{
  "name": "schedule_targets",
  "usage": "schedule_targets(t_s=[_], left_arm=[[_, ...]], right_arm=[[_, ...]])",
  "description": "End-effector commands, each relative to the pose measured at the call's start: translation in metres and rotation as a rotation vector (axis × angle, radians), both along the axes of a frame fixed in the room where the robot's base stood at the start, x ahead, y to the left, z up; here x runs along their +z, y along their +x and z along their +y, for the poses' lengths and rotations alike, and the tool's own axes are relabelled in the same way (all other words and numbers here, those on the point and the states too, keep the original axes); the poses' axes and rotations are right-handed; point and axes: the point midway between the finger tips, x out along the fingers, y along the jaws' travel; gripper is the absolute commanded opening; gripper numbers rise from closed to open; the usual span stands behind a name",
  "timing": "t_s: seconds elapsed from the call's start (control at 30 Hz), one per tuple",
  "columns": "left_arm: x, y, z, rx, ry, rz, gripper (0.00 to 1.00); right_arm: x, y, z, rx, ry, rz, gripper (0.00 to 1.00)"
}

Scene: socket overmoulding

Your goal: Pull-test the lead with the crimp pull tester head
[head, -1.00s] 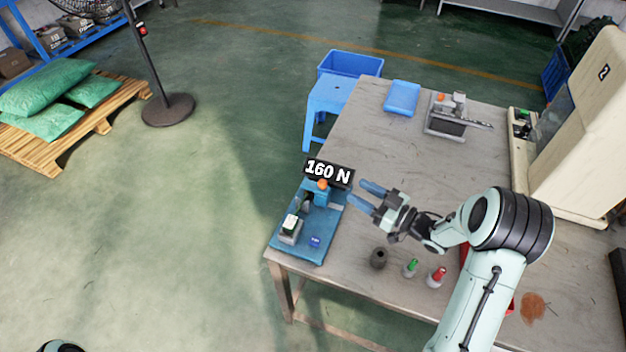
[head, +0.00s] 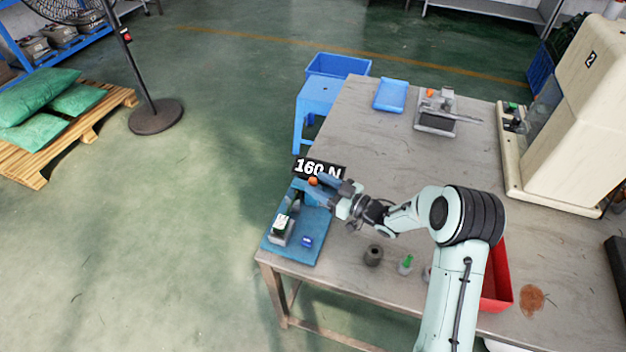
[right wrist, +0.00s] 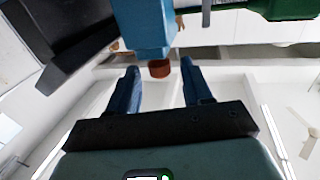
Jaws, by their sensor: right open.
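The crimp pull tester (head: 318,225) is a blue base at the table's left corner, with a black display (head: 319,168) reading 160 N. Its head has an orange knob (head: 313,181), which also shows reddish-brown under a blue block in the right wrist view (right wrist: 159,68). My right gripper (head: 316,190) is open at the head, its fingers reaching in from the right and partly covering it. In the right wrist view the fingers (right wrist: 160,80) are apart, with the knob in line with the gap between their tips. I cannot make out the lead. My left gripper is out of view.
A grey block with a green-and-white top (head: 281,229) and a small blue piece (head: 307,241) are on the tester base. A dark round pot (head: 373,255) and a green-topped bottle (head: 406,264) stand nearby. A red tray (head: 497,285) is partly behind my arm. The table's middle is clear.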

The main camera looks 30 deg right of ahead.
Motion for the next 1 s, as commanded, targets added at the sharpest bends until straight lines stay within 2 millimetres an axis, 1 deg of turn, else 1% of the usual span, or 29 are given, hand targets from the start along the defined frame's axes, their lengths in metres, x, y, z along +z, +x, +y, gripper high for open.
schedule_targets(t_s=[0.03,0.1,0.2,0.33,0.53,0.57,0.6,0.67,0.7,0.87,1.0], left_arm=[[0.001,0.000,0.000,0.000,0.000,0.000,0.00],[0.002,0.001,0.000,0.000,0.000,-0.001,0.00],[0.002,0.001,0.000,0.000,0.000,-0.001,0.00],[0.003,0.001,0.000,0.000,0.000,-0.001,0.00],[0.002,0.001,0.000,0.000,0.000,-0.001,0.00],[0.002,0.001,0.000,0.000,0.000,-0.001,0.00],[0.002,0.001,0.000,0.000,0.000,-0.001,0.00],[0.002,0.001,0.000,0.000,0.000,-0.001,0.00],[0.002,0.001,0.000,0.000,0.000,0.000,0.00],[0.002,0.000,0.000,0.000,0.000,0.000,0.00],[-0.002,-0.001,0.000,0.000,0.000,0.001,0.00]], right_arm=[[0.001,0.007,0.004,0.002,0.001,-0.002,0.50],[0.000,0.014,0.007,0.001,0.000,-0.001,0.50],[0.000,0.021,0.010,0.001,0.000,-0.001,0.50],[0.000,0.025,0.012,0.000,0.000,0.000,0.50],[0.000,0.025,0.012,-0.001,0.000,0.000,0.50],[0.000,0.025,0.012,0.000,0.000,0.000,0.46],[0.000,0.025,0.012,0.000,0.000,0.000,0.33],[0.000,0.024,0.012,0.000,0.000,0.000,0.14],[0.000,0.024,0.012,0.000,0.000,0.000,0.01],[0.000,0.023,0.010,-0.001,0.000,0.000,0.00],[-0.001,0.012,-0.001,-0.004,0.000,0.001,0.00]])
